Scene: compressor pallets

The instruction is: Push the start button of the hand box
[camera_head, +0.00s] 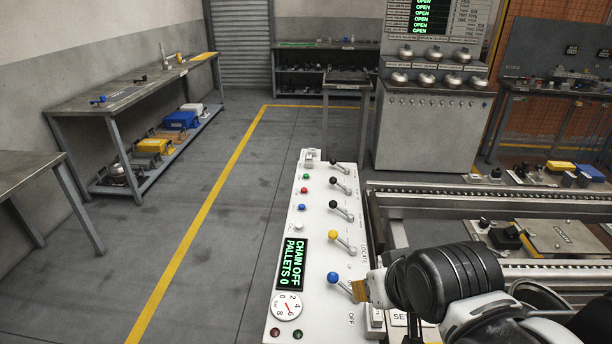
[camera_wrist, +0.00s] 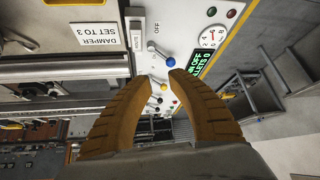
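The hand box (camera_head: 322,236) is a long white panel with a column of small buttons and a column of levers. Its buttons include a green one (camera_head: 306,176), a red one (camera_head: 304,190), a blue one (camera_head: 301,207) and a white one (camera_head: 298,226). Their labels are too small to read, so I cannot tell which is start. My gripper (camera_head: 358,290) is over the panel's near right edge, beside the blue-knobbed lever (camera_head: 333,278). In the wrist view, its two tan fingers (camera_wrist: 158,77) are apart with nothing between them, and the blue knob (camera_wrist: 171,62) shows just beyond the tips.
Levers with yellow (camera_head: 333,235) and black knobs stand along the panel. A display (camera_head: 293,263) reads CHAIN OFF, PALLETS 0, above a dial gauge (camera_head: 287,307). A roller conveyor (camera_head: 490,205) runs to the right. The floor left of the panel is clear.

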